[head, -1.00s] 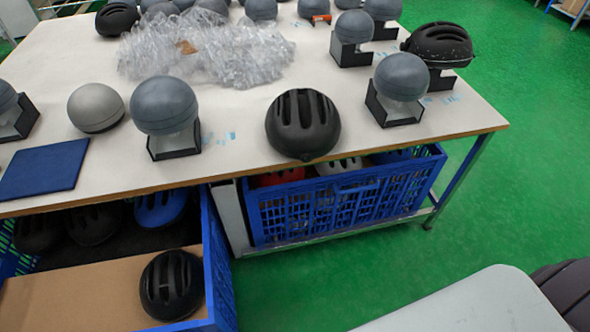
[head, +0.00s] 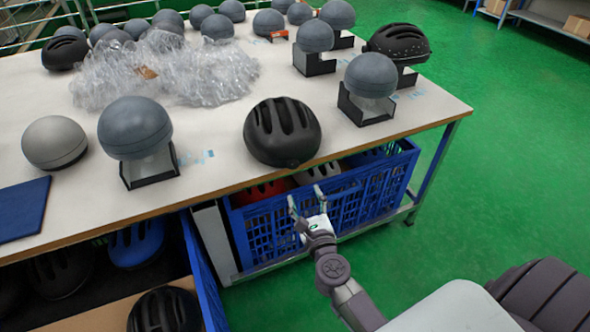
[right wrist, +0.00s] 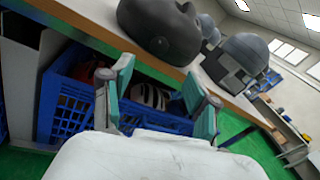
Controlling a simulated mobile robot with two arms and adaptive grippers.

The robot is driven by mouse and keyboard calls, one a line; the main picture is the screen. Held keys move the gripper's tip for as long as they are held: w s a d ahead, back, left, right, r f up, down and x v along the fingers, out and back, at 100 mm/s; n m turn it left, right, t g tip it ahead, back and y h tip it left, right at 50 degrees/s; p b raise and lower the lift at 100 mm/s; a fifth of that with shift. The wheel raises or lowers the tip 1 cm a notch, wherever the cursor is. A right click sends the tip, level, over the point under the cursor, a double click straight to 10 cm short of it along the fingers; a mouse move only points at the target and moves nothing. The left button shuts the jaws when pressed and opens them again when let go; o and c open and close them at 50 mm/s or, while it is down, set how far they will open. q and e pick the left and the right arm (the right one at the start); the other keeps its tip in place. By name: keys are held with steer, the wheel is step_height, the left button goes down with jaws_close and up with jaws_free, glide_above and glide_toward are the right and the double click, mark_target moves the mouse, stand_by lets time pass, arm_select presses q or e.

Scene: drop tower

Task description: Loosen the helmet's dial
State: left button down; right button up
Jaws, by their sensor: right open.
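A black vented helmet (head: 282,132) sits on the white table (head: 215,170) near its front edge. A small knob, apparently the dial (head: 292,163), shows low on its near side. The helmet also shows in the right wrist view (right wrist: 160,28), above the fingers at the table edge. My right gripper (head: 305,195) is open and empty, below and in front of the helmet, before the blue crate. Its two spread fingers show in the right wrist view (right wrist: 157,82), apart from the helmet. My left gripper is not in view.
A blue crate (head: 340,205) with helmets stands under the table edge. Grey headforms (head: 135,128) on black stands flank the helmet, another at right (head: 370,75). Clear plastic wrap (head: 160,68) lies behind. A second blue crate (head: 205,280) is at lower left. The green floor at right is free.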

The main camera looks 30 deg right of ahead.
mark_target(294, 166)
steer(key=x, duration=1)
steer(key=shift+a, duration=0.1)
steer(key=shift+w+f, duration=0.1)
steer(key=shift+w, duration=0.3)
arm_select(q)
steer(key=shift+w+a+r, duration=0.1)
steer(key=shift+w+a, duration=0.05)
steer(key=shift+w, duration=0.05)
arm_select(e)
jaws_close()
